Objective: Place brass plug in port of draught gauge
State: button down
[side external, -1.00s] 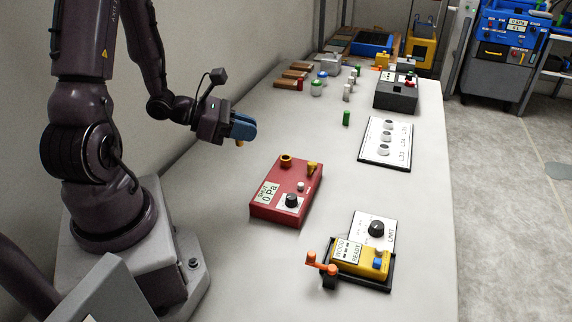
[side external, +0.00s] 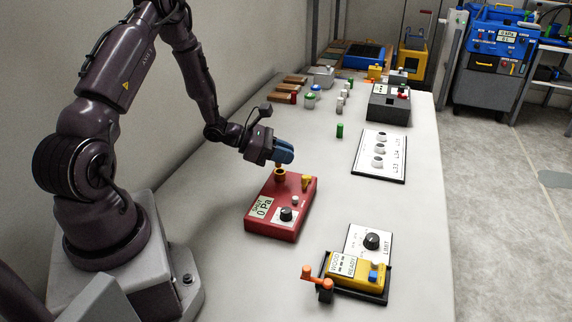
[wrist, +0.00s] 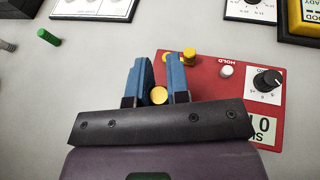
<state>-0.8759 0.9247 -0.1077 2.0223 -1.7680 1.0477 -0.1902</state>
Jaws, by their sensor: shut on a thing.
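The red draught gauge (side external: 272,219) lies on the table with a display reading 0 Pa; it also shows in the wrist view (wrist: 205,75). Its brass-ringed port (side external: 280,175) stands at the back left of its top. My gripper (side external: 284,156) is right above that port, its blue fingers shut on the brass plug (wrist: 158,95), whose round top shows between the fingertips in the wrist view. In the side view the plug's lower part is at the port mouth; whether it has entered I cannot tell. The port is hidden in the wrist view.
A yellow fitting (side external: 307,181), a white button (side external: 295,201) and a black knob (side external: 287,214) rise from the gauge. A green peg (side external: 340,130) and a white panel (side external: 378,156) stand beyond. A yellow meter with an orange crank (side external: 317,277) sits in front.

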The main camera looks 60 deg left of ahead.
aim_at(286, 178)
jog(key=shift+w+a+f, duration=0.1)
jog(key=shift+w+f, duration=0.05)
jog(key=shift+f, duration=0.8)
jog(key=shift+w+a+f, duration=0.1)
jog(key=shift+w+f, duration=0.05)
jog(key=shift+f, duration=0.8)
jog(key=shift+f, duration=0.1)
jog(key=shift+f, duration=0.15)
jog(key=c, duration=1.1)
grip_release()
